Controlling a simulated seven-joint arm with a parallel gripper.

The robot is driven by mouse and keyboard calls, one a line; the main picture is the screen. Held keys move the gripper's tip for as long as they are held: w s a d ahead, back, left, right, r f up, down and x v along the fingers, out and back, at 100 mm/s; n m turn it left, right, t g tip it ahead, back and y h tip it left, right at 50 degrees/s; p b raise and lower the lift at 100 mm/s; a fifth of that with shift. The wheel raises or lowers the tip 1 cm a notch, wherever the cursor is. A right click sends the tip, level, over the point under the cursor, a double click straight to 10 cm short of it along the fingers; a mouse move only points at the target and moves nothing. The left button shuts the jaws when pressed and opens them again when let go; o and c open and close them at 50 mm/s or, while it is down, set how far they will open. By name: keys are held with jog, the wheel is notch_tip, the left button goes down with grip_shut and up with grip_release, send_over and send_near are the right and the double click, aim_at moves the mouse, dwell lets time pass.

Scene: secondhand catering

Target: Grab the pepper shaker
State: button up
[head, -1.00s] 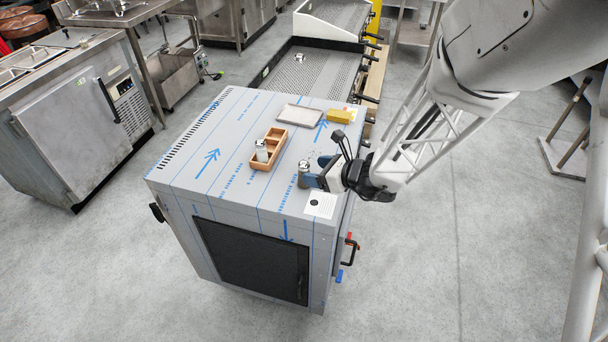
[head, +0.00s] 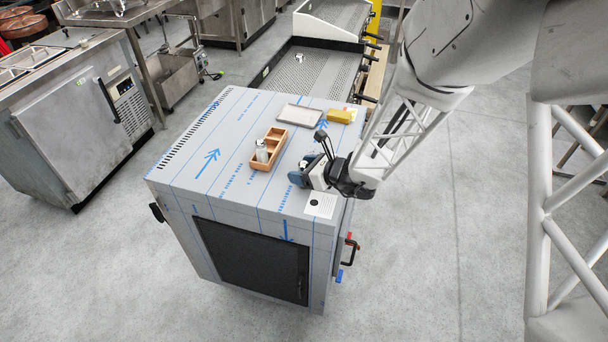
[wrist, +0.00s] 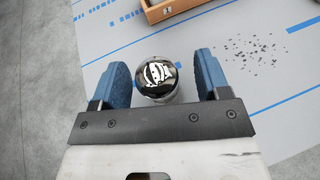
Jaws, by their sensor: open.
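The pepper shaker (wrist: 157,80) stands on the steel cabinet top, seen from above in the wrist view with its shiny, dark metal cap. It sits between the two blue finger pads of my gripper (wrist: 158,82), with a gap on each side. My gripper is open around it. In the head view my gripper (head: 303,172) is low over the right part of the cabinet top, and only a bit of the shaker's cap (head: 303,163) shows.
A wooden caddy (head: 277,140) holding another shaker (head: 261,151) stands to the left. A grey tray (head: 299,115), a yellow sponge (head: 340,116) and a white card (head: 321,205) lie on the cabinet (head: 215,190). Dark specks (wrist: 250,54) lie near the shaker.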

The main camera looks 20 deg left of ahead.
aim_at(303, 162)
jog(key=shift+c, duration=0.4)
jog(key=c, duration=1)
jog(key=shift+o, duration=0.2)
jog(key=shift+r, duration=0.2)
jog(key=shift+r, duration=1.7)
jog(key=s+d+r, duration=0.1)
jog(key=s+d, duration=0.7)
jog(key=s, duration=0.5)
jog(key=shift+s+d, duration=0.2)
jog(key=shift+d, duration=0.15)
jog(key=shift+r, duration=0.1)
